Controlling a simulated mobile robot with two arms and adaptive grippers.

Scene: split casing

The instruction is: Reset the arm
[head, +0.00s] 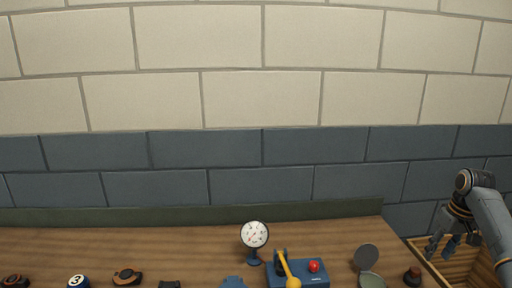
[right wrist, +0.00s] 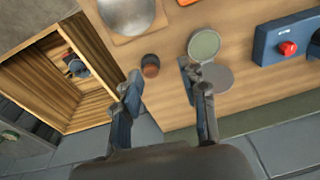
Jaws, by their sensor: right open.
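My right gripper (head: 440,246) is at the right of the head view, beside the table's right end and above a wooden crate. It is open and empty; in the right wrist view its two fingers (right wrist: 160,78) stand apart with nothing between them but table behind. My right arm comes in from the right edge. My left gripper is in neither view.
The wooden table (head: 180,245) holds a dial gauge (head: 254,235), a blue box with a red button (head: 314,267), a round open-lidded compact (head: 367,258) and a small dark-brown piece (head: 412,277). The wooden crate (right wrist: 98,65) stands beside it with a dark-blue item (right wrist: 78,68) inside.

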